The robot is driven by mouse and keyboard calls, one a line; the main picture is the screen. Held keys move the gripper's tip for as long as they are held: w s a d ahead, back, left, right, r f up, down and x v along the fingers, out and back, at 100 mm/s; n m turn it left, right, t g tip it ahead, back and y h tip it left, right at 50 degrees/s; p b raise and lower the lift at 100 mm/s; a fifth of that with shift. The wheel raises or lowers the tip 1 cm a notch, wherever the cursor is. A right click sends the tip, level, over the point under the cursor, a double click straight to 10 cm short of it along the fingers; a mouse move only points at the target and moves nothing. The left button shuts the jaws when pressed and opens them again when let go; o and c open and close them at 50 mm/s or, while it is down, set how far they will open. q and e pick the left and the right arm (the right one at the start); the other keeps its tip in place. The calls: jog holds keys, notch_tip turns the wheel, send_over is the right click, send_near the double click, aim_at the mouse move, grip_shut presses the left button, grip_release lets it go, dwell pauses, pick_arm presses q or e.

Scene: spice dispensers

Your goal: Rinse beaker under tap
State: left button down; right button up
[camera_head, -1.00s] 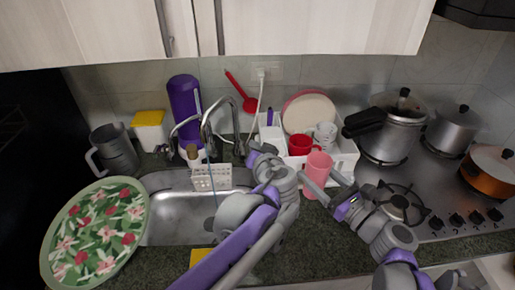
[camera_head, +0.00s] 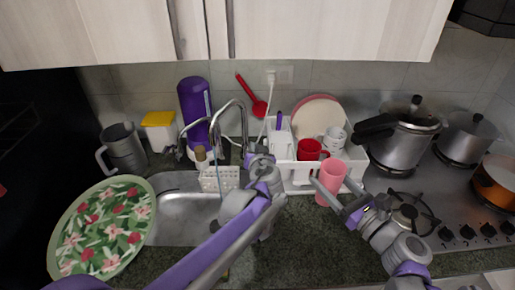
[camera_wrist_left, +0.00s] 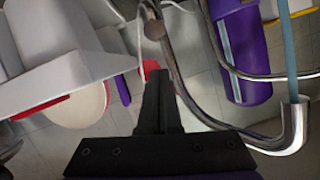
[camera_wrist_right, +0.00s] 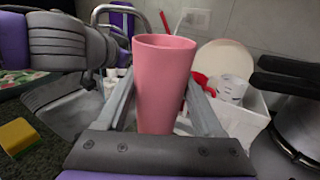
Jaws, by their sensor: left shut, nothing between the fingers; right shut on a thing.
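The pink beaker (camera_head: 332,180) is upright between the fingers of my right gripper (camera_head: 333,184), which is shut on it. It stands in front of the white rack and also fills the middle of the right wrist view (camera_wrist_right: 163,85). The curved metal tap (camera_head: 241,106) rises behind the sink (camera_head: 180,220). A thin blue stream, apparently running water, shows at its spout in the left wrist view (camera_wrist_left: 288,45). My left gripper (camera_head: 256,150) is shut and empty, close beside the tap; its shut fingers show in the left wrist view (camera_wrist_left: 158,100). My left arm covers part of the sink.
A white rack (camera_head: 352,165) with a red mug (camera_head: 309,150), a white mug and plates stands behind the beaker. A floral plate (camera_head: 100,228) leans at left. Pots (camera_head: 405,138) stand on the stove at right. A yellow sponge (camera_wrist_right: 17,136) lies on the counter.

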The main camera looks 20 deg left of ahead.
pick_arm(q)
jog(key=shift+s+a+f, duration=0.15)
jog(key=shift+f, duration=0.4)
jog(key=shift+s+a+f, duration=0.1)
jog(key=shift+f, duration=0.45)
pick_arm(e)
jog(key=shift+s+f, duration=0.1)
jog(key=shift+f, duration=0.05)
jog(key=shift+s+f+b, duration=0.1)
jog(key=shift+f+b, duration=0.25)
pick_arm(q)
jog(key=shift+s+d+f, duration=0.1)
jog(key=shift+s+f, duration=0.2)
jog(key=shift+f, duration=0.25)
jog(key=shift+s+f, duration=0.25)
jog(key=shift+f, duration=0.25)
pick_arm(e)
jog(key=shift+s+d, duration=0.1)
